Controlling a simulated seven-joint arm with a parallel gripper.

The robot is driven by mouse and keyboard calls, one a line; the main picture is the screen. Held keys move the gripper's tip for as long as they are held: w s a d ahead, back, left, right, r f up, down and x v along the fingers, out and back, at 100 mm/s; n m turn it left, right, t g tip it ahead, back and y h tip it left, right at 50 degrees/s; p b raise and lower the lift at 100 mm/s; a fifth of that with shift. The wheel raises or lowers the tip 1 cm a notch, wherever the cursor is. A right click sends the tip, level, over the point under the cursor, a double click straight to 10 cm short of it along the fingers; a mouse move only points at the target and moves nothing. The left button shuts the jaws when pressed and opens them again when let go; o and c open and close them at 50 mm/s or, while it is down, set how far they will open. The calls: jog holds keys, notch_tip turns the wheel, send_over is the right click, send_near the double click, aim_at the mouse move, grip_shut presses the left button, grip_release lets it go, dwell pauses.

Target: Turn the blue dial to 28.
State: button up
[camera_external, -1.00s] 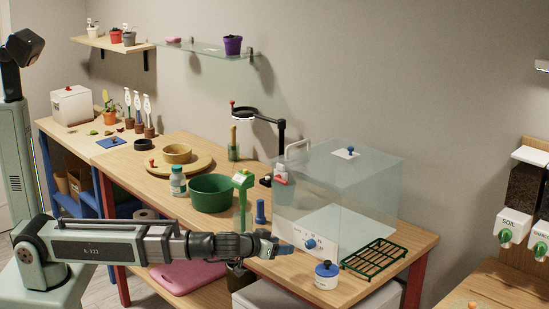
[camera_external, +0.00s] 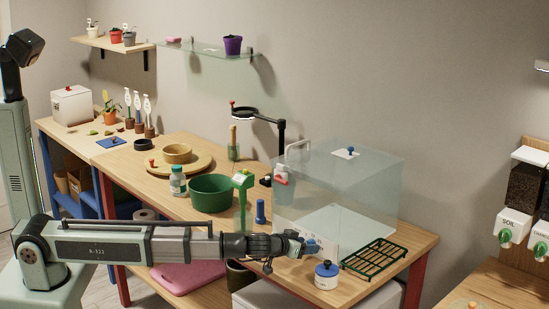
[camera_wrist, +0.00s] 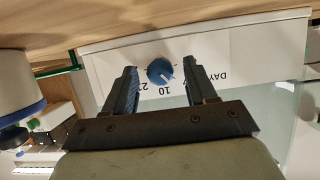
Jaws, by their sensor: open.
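The blue dial (camera_wrist: 160,71) is on the white front panel (camera_wrist: 222,52) of the clear case, seen upside down in the wrist view. A pale pointer mark on it aims to the lower right, near the printed 10. A number starting with 2 is partly visible left of the 10; the exact setting is unclear. My gripper (camera_wrist: 159,66) is open, with one blue-grey finger on each side of the dial and visible gaps between. In the external view my gripper (camera_external: 313,246) is at the panel and largely hides the dial.
The clear case (camera_external: 360,190) stands on the wooden bench. A white jar with a blue lid (camera_external: 327,277) and a green wire rack (camera_external: 374,258) are close to my gripper. A green post (camera_external: 243,200) and blue cylinder (camera_external: 261,211) stand behind my forearm.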

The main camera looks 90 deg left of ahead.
jog(key=c, duration=1)
jog(key=shift+c, duration=0.2)
jog(key=shift+w+d+m+g+y, duration=0.15)
jog(key=shift+m+g+y, duration=0.45)
jog(key=shift+m, duration=0.5)
jog(key=m+y, duration=0.1)
jog(key=m, duration=0.1)
jog(key=shift+f+m+g, duration=0.1)
jog(key=shift+m+g, duration=0.2)
jog(key=shift+g, duration=0.1)
jog(key=m+y, duration=0.2)
jog(key=m, duration=0.1)
jog(key=shift+w+d+f+g, duration=0.1)
jog(key=shift+d+g, duration=0.05)
jog(key=shift+g, duration=0.25)
jog(key=shift+m+y, duration=0.6)
jog(key=shift+m, duration=0.5)
